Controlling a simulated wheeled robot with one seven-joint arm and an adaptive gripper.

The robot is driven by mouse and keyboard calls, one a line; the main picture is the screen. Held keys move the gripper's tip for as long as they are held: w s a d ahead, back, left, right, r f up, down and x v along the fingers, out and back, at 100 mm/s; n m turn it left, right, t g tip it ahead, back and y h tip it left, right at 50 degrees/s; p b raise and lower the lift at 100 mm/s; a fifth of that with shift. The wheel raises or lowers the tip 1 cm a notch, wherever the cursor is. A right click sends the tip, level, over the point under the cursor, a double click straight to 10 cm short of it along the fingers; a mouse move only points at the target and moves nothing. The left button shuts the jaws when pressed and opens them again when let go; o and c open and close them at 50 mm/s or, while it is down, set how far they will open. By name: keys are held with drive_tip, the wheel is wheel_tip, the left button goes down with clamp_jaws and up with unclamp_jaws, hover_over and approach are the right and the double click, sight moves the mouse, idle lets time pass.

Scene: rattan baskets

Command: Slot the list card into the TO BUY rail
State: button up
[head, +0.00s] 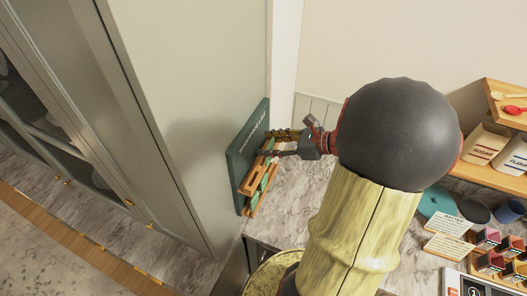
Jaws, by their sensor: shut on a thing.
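A dark green board (240,150) with pale lettering, too small to read from here, stands against the side of the tall pale cabinet. Wooden rails (252,177) run across its front, with green showing between them. My gripper (270,144) is at the board's face, by the upper end of the rails. It is shut on a thin thing, apparently the list card, of which at most a pale sliver shows between the fingers. Whether the card touches or sits inside a rail cannot be told. Which rail is TO BUY cannot be read.
The marble counter (300,194) is bare beside the board. Two lettered cards, one upper (448,222) and one lower (449,248), lie at right near a teal disc (437,201) and several small boxes. A wooden shelf (487,174) holds labelled containers. My arm hides the middle.

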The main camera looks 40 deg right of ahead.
drive_tip(key=w+f+b, duration=0.1)
drive_tip(key=w+d+f+b, duration=0.1)
drive_tip(key=f, duration=0.1)
drive_tip(key=w+d+f+b, duration=0.1)
drive_tip(key=w+f+b, duration=0.1)
drive_tip(key=shift+w+f, duration=0.1)
drive_tip(key=shift+f, duration=0.05)
drive_tip(key=shift+w+d+f, duration=0.25)
drive_tip(key=shift+w+d, duration=0.05)
drive_tip(key=shift+w, duration=0.05)
drive_tip(key=shift+w+f+b, duration=0.25)
drive_tip(key=shift+f+b, duration=0.2)
drive_tip(key=shift+b, duration=0.2)
drive_tip(key=shift+d+f+b, duration=0.15)
drive_tip(key=shift+f+b, duration=0.95)
drive_tip(key=shift+f, duration=0.35)
drive_tip(key=shift+w+f, duration=0.1)
drive_tip(key=shift+f, duration=0.1)
drive_tip(key=o, duration=1)
